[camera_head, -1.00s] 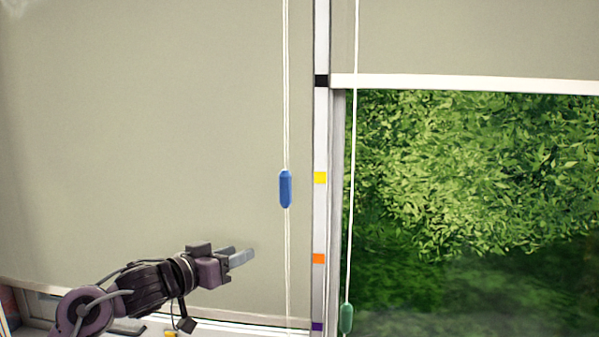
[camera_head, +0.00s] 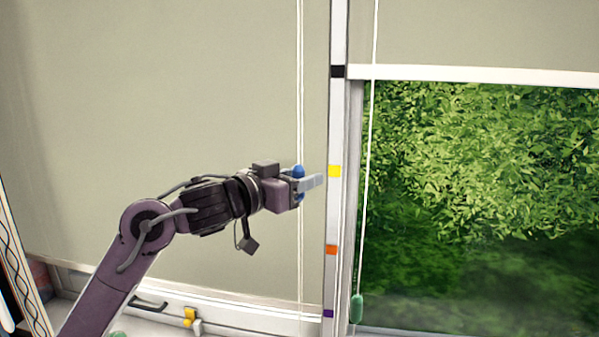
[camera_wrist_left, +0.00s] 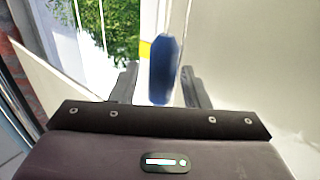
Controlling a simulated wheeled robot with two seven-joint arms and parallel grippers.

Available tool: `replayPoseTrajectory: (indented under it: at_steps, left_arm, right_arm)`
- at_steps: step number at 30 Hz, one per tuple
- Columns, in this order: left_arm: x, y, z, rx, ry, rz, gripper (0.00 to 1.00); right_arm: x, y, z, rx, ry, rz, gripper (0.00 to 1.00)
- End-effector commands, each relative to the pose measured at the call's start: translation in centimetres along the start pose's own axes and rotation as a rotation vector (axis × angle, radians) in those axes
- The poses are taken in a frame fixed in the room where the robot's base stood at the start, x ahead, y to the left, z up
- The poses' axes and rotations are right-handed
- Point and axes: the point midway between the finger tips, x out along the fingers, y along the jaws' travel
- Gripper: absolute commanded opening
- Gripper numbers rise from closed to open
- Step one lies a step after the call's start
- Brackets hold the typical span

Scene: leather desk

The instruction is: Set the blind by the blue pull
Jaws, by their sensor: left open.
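The blue pull (camera_head: 299,171) hangs on a white cord in front of the left blind (camera_head: 180,110), which is lowered almost to the sill. My left gripper (camera_head: 312,183) is at the pull's height and hides its middle in the head view. In the left wrist view the blue pull (camera_wrist_left: 163,70) stands upright between the two open fingers (camera_wrist_left: 160,88), with a gap visible on each side. My right gripper is in neither view.
A post with black, yellow (camera_head: 334,171), orange and purple marks stands just right of the gripper. A yellow item (camera_head: 189,317) is on the sill.

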Motion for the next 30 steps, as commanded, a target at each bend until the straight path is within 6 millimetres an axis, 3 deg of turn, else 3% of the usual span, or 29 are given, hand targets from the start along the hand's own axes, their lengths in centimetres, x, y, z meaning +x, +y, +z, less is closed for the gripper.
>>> replayPoseTrajectory:
  at_steps: [6, 16, 25, 30]
  left_arm:
    - [0.0, 0.0, 0.0, 0.000, 0.001, 0.000, 0.42]
    - [0.0, 0.0, 0.0, 0.000, 0.001, 0.000, 0.00]
    - [0.0, 0.0, 0.5, -0.001, 0.001, 0.000, 0.00]
    - [0.0, 0.0, 3.0, -0.002, 0.000, 0.000, 0.00]
  right_arm:
    - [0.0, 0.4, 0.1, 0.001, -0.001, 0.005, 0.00]
    - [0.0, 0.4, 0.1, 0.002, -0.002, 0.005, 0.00]
    - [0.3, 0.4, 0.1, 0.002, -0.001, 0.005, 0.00]
    - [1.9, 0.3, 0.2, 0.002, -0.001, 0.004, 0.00]
